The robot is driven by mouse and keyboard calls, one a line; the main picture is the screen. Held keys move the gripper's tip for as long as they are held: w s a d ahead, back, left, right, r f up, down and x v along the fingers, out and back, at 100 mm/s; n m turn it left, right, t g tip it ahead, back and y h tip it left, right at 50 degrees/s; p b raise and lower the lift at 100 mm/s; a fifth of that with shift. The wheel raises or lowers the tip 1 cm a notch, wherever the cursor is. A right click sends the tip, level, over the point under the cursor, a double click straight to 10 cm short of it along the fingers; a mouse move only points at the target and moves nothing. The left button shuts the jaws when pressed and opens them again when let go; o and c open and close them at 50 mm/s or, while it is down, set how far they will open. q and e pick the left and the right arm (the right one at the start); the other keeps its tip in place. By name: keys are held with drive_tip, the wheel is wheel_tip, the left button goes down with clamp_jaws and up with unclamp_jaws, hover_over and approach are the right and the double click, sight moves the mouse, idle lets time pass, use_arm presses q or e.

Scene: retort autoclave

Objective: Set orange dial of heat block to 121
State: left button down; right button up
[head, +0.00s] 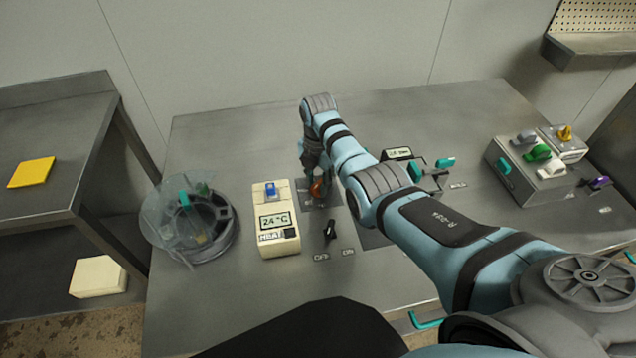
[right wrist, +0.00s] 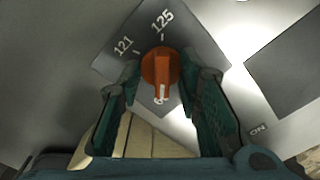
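The heat block (head: 268,236) is a cream box on the steel table with a display reading 24 °C. The orange dial (right wrist: 160,68) sits on a dark plate (right wrist: 128,28) marked 121, 125 and a third label that is partly hidden. Its white pointer mark faces the lower, hidden label, away from 121 and 125. The dial also shows in the head view (head: 318,188), partly behind my gripper. My left gripper is out of view.
A black OFF/ON switch (head: 330,230) stands just in front of the dial. A round clear-lidded vessel (head: 205,235) is left of the heat block. Grey boxes with coloured handles (head: 530,165) stand at the right. The table's front left is clear.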

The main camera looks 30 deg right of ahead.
drive_tip(key=shift+s+r, duration=0.2)
drive_tip(key=shift+s, duration=0.05)
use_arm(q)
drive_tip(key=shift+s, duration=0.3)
use_arm(e)
clamp_jaws()
